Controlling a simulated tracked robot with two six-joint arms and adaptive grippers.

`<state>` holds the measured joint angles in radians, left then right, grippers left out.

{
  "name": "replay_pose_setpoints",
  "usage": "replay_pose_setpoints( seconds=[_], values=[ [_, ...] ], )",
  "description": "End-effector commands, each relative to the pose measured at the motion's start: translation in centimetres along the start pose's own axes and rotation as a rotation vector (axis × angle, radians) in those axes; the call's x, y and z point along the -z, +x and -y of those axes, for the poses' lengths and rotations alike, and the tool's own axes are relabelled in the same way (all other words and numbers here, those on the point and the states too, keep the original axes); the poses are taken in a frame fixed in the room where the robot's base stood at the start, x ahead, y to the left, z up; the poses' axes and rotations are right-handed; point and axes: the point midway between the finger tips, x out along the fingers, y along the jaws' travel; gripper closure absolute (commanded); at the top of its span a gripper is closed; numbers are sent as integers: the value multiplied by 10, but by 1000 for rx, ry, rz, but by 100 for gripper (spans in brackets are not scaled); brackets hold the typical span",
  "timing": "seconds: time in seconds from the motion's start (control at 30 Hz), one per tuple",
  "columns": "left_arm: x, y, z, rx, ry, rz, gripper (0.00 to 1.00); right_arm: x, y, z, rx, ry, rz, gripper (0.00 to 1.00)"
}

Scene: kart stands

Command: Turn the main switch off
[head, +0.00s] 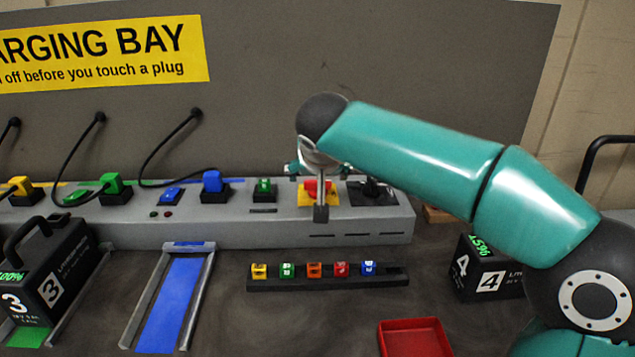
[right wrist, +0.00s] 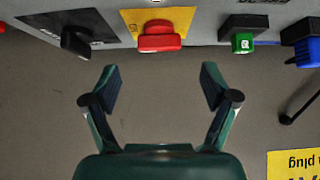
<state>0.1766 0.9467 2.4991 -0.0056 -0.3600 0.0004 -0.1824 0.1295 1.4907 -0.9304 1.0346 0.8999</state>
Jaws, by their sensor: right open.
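A red knob on a yellow plate (head: 304,198) is on the grey console, partly hidden in the head view by my right gripper. In the right wrist view the red knob (right wrist: 158,38) stands out from its yellow plate. Beside it is a black rotary knob (head: 372,188) on a dark plate, also in the right wrist view (right wrist: 76,40). I cannot read which one is labelled as the main switch. My right gripper (right wrist: 160,82) is open and empty, its fingers apart, in line with the red knob and not touching it. My left gripper is out of view.
Green (head: 264,186) and blue (head: 212,182) plugs sit left of the red knob. A black rail with several coloured blocks (head: 328,284) lies in front. A red tray (head: 415,340), battery 3 (head: 62,275) and battery 4 (head: 487,280) stand on the bench. Cables hang behind the left plugs.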

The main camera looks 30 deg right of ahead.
Motion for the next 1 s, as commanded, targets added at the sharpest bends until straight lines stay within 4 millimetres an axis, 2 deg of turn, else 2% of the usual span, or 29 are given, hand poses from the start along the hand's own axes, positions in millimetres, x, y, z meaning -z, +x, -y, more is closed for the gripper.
replay_pose_setpoints(
  seconds=[0.1, 0.3, 0.47, 0.73, 0.77, 1.0],
  values=[
    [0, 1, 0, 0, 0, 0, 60, -1, 25, -1, -4, 0, 3, 15],
    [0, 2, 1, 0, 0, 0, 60, 0, 52, -1, -2, 1, 0, 15],
    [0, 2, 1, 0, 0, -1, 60, 0, 60, 0, 0, 0, -1, 15],
    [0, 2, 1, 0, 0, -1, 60, 0, 61, 0, 1, 0, -1, 15],
    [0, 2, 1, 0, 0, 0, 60, 0, 61, 0, 1, 0, -1, 18],
    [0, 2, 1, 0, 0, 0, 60, 0, 61, 0, 1, 0, -1, 58]
  ],
)
